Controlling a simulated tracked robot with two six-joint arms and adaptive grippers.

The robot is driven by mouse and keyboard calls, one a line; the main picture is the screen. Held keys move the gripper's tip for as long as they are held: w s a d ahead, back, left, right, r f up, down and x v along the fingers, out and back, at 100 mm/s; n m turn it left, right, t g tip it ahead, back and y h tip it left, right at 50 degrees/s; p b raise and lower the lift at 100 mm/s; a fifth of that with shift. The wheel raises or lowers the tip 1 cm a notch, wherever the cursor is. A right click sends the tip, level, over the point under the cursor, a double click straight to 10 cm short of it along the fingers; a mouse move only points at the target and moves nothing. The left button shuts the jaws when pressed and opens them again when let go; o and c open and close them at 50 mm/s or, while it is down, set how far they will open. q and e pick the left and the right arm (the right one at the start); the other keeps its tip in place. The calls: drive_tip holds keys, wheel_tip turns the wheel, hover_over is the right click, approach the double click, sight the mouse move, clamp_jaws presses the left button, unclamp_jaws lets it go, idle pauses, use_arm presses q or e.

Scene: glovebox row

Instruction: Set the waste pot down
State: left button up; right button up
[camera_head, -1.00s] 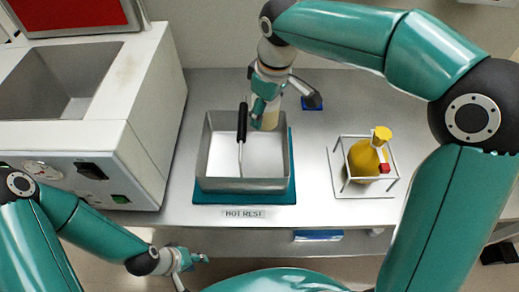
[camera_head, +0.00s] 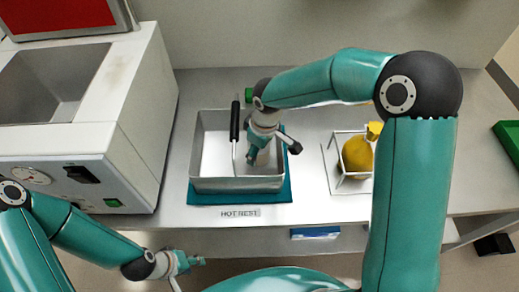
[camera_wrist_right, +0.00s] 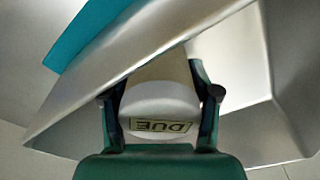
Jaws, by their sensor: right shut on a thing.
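The waste pot (camera_wrist_right: 160,98) is a pale, off-white cup; the wrist view shows part of its label, reading "DUE". My right gripper (camera_wrist_right: 160,90) is shut on it, one finger on each side. In the head view the pot (camera_head: 262,157) is partly hidden by my right gripper (camera_head: 257,150), over the right part of the metal tray (camera_head: 240,184). I cannot tell whether the pot touches the tray's floor. My left gripper (camera_head: 187,262) is low at the front, apart from everything; its fingers are too small to judge.
The tray sits on a teal mat (camera_head: 285,192) behind the "HOT REST" label (camera_head: 240,212). A white machine (camera_head: 125,130) is at left. A yellow bottle (camera_head: 357,154) in a white wire rack (camera_head: 336,165) is right.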

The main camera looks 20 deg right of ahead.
drive_tip(key=o, duration=1.3)
drive_tip(key=shift+o, duration=0.2)
drive_tip(key=r, duration=0.8)
drive_tip(key=s+d+r, duration=0.1)
drive_tip(key=r, duration=0.3)
drive_tip(key=shift+s, duration=0.1)
